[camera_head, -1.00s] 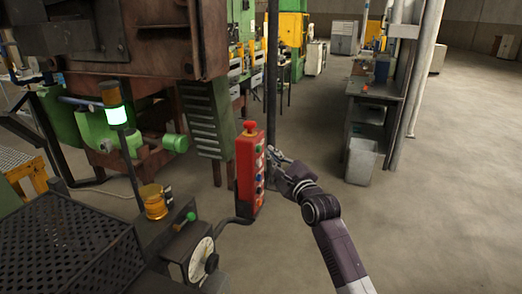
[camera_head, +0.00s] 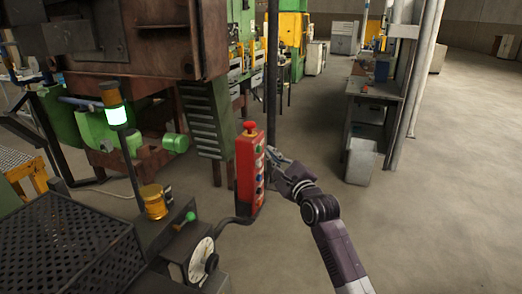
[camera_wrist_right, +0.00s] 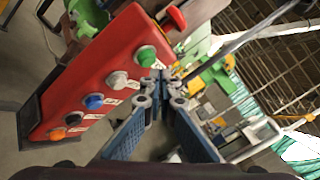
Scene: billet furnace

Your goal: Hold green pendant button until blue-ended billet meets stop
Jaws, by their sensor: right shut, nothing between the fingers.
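The red pendant (camera_head: 250,178) stands upright in the middle of the head view, with a red mushroom knob on top and a column of coloured buttons. In the head view the right gripper (camera_head: 272,155) is at the pendant's right side. The blue-ended billet and the stop are not identifiable. My left gripper is not in view.
A grey workbench (camera_head: 375,90) stands back right; the floor at right is clear.

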